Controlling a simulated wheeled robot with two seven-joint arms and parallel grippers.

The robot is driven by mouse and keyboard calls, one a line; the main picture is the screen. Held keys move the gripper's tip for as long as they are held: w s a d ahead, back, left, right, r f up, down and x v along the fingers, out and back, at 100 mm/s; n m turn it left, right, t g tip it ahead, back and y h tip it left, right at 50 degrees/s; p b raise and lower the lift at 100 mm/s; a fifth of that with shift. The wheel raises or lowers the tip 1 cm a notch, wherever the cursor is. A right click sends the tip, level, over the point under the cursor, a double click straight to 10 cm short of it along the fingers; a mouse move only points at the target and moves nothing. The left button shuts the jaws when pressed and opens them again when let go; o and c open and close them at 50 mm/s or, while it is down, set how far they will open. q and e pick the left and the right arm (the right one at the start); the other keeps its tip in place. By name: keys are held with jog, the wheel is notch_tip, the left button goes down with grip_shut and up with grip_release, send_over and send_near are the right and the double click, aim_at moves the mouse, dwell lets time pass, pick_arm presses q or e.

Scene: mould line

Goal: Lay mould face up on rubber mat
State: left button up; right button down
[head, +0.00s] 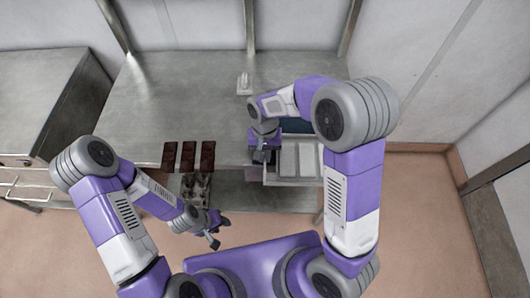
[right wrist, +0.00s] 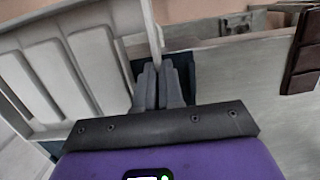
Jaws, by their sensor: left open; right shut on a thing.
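The pale grey mould (head: 298,160) shows long rectangular shapes on its upper side; I cannot tell whether they are hollows or raised. It is at the table's front edge, and it also fills the left of the right wrist view (right wrist: 45,75). My right gripper (head: 262,155) is shut on the mould's edge; its fingers show in the right wrist view (right wrist: 160,82). The dark blue-green rubber mat (head: 298,126) lies on the table just behind the mould, partly hidden by my right arm. My left gripper (head: 213,232) is open and empty, in front of the table.
Brown chocolate-like slabs (head: 208,156) lie in a row near the table's front edge, left of the mould. Grey metal items (head: 196,185) sit lower, below that edge. A small white object (head: 244,84) stands further back. The steel table's (head: 180,100) left and rear are mostly clear.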

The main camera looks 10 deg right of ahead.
jog(key=shift+f, duration=0.35)
dwell(0.7)
jog(key=c, duration=1.2)
grip_release()
jog(key=shift+r, duration=0.1)
jog(key=r+p, duration=0.4)
jog(key=r, duration=0.1)
jog(key=w+r+p, duration=0.1)
jog(key=r+p, duration=0.3)
jog(key=w+r+p, duration=0.1)
jog(key=r+p, duration=0.3)
jog(key=r, duration=0.1)
jog(key=shift+d+r, duration=0.2)
jog(key=shift+r, duration=0.15)
